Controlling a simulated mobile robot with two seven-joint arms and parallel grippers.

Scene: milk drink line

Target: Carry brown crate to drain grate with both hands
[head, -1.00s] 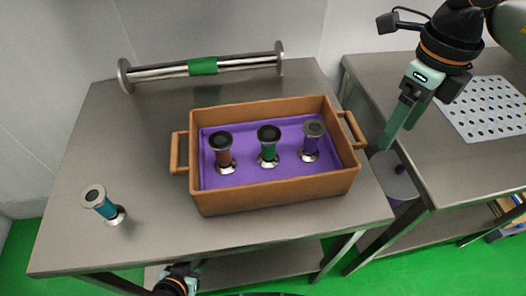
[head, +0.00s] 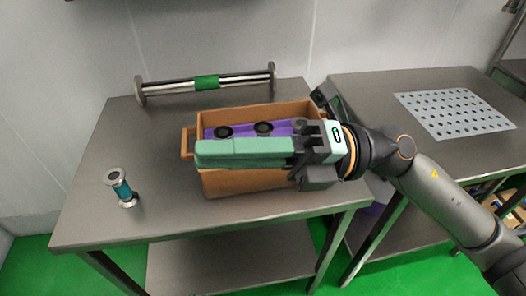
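The brown crate (head: 240,182) stands on the left steel table, partly hidden behind my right gripper. Its left handle (head: 187,143) shows; its right handle is hidden. Inside is a purple lining (head: 285,126), with the dark tops of two fittings (head: 264,129) visible. My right gripper (head: 205,154) extends leftward across the crate's front in the picture, nearer the camera. Its fingers overlap from this angle, so their opening and any contact with the crate cannot be told. The drain grate (head: 455,112), a perforated pale plate, lies on the right table. My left gripper is out of view.
A gap separates the left table (head: 90,215) from the right table (head: 365,88).

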